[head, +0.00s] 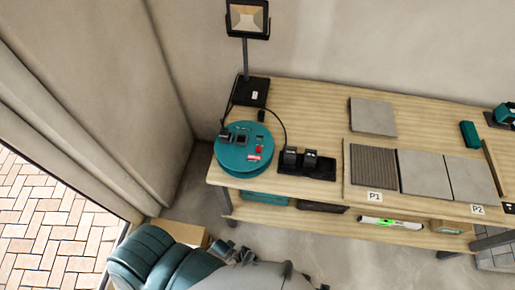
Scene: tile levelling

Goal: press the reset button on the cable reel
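The cable reel (231,162) is a round teal drum lying flat on the left end of the wooden workbench. Its top carries dark sockets, a red-and-white label (254,157) and a small red part (259,149) that looks like the reset button. My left arm comes in at the bottom left. Dark parts at its end, seemingly my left gripper (306,278), show at the bottom edge, below the bench front and well apart from the reel. Its fingers are too small and cut off to tell open from shut. My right gripper is out of view.
A work lamp (247,20) on a black base stands behind the reel. A black tray with two dark blocks (301,159) sits right of it, a cable looping between. Grey tiles (425,174) lie further right.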

